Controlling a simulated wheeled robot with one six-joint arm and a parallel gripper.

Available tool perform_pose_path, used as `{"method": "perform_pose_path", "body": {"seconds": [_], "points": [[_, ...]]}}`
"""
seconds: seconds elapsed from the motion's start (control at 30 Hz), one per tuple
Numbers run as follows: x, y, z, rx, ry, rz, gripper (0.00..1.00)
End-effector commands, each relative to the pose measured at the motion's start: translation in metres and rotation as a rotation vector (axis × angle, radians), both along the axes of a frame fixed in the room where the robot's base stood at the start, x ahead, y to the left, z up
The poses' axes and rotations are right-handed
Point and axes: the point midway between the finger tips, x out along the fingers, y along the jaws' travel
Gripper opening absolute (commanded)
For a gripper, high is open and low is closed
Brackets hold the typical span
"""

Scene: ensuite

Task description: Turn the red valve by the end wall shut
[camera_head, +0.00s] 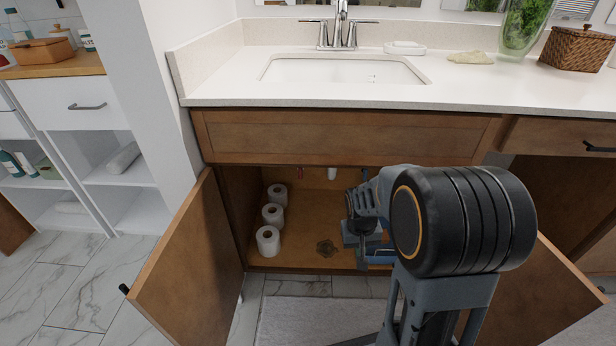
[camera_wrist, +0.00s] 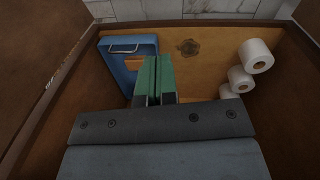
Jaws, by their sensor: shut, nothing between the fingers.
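A small red fitting (camera_head: 300,172), which looks like the red valve, shows under the top of the open sink cabinet, left of a white pipe end (camera_head: 332,174). Only its lower part shows; the cabinet front hides the rest, so I cannot tell how its handle is turned. It is not visible in the wrist view. My gripper (camera_wrist: 153,66) is inside the cabinet, its green-padded fingers together and empty. In the head view my arm mostly hides it, to the right of and below the red fitting, apart from it.
Several toilet rolls (camera_head: 272,214) stand along the cabinet's left side. A blue tray or caddy (camera_wrist: 114,72) lies beside my fingers. A dark round mark (camera_head: 325,248) is on the cabinet floor. The left door (camera_head: 190,255) and right door (camera_head: 545,290) stand open.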

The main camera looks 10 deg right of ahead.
Motion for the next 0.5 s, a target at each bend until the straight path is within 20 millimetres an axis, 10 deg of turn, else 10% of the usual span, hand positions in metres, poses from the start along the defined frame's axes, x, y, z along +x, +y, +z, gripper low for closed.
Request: {"method": "perform_pose_path", "body": {"seconds": [0.3, 0.5], "points": [[0.146, -0.092, -0.109, -0.038, -0.391, -0.261, 0.00], [0.232, -0.107, -0.166, 0.260, -0.804, -0.451, 0.00]]}}
